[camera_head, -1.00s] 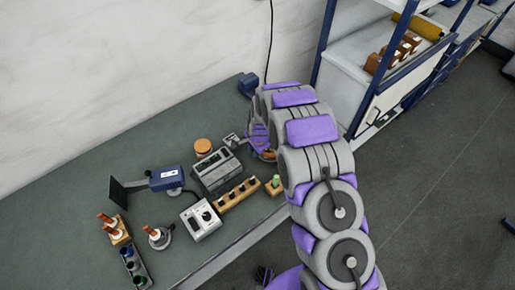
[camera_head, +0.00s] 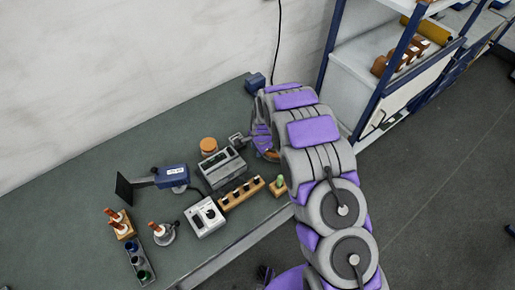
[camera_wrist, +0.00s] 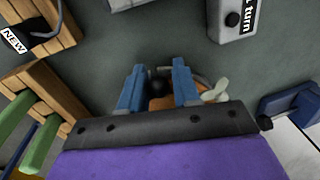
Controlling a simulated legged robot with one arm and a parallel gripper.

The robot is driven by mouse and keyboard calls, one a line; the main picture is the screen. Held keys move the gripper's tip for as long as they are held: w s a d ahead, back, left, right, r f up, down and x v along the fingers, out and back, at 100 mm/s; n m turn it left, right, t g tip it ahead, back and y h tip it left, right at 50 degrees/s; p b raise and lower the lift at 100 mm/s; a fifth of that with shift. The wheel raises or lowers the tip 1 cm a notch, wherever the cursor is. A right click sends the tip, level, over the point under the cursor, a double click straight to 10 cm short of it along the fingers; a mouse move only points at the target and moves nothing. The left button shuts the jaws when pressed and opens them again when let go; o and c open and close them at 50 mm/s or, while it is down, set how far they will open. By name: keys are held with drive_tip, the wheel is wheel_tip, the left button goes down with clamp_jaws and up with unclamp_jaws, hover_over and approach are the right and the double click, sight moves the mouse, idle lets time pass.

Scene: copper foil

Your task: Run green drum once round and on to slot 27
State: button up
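My gripper (camera_wrist: 158,88) shows in the wrist view with its two blue fingers apart. A dark round knob (camera_wrist: 159,84) and an orange-brown part (camera_wrist: 160,103) lie between the fingers. I cannot tell if the fingers touch them. In the head view my gripper is at the bench's far right part, mostly hidden by my arm. A small green piece (camera_head: 279,181) stands on a wooden block near the bench's front edge. I cannot tell whether it is the green drum. A wooden rail (camera_head: 242,193) with several dark pegs lies beside it. Slot numbers are not readable.
A white box with a dial (camera_head: 205,216) and a grey instrument (camera_head: 222,167) stand on the bench (camera_head: 80,180). An orange disc (camera_head: 208,146) is behind. A blue device (camera_head: 172,175) and a grey tray of dark cups (camera_head: 139,262) are left. Blue-framed shelving (camera_head: 345,60) stands right.

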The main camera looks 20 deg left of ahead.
wheel_tip(320, 180, up, 17)
drive_tip(key=s+d, duration=0.2)
drive_tip(key=shift+d, duration=0.2)
idle(0.4)
drive_tip(key=shift+d, duration=0.1)
drive_tip(key=s+d+r+n+b, duration=0.1)
drive_tip(key=s+d+r+b, duration=0.15)
drive_tip(key=s+d, duration=0.3)
drive_tip(key=s+d+r+n+g+h+b, duration=0.1)
drive_tip(key=s+d+r+n, duration=0.2)
drive_tip(key=d, duration=0.4)
drive_tip(key=s+d+r+b, duration=0.2)
drive_tip(key=s+d+r, duration=0.1)
drive_tip(key=s+d, duration=0.35)
drive_tip(key=s+d+n+b, duration=0.1)
drive_tip(key=s+d, duration=0.2)
drive_tip(key=s, duration=0.4)
drive_tip(key=s+d+n+g+b, duration=0.1)
drive_tip(key=s+d+n+b, duration=0.1)
drive_tip(key=s, duration=0.5)
drive_tip(key=s+d+n+g+b, duration=0.1)
drive_tip(key=s+d, duration=0.3)
drive_tip(key=s, duration=0.4)
drive_tip(key=shift+d+f+h, duration=0.3)
drive_tip(key=shift+f, duration=0.05)
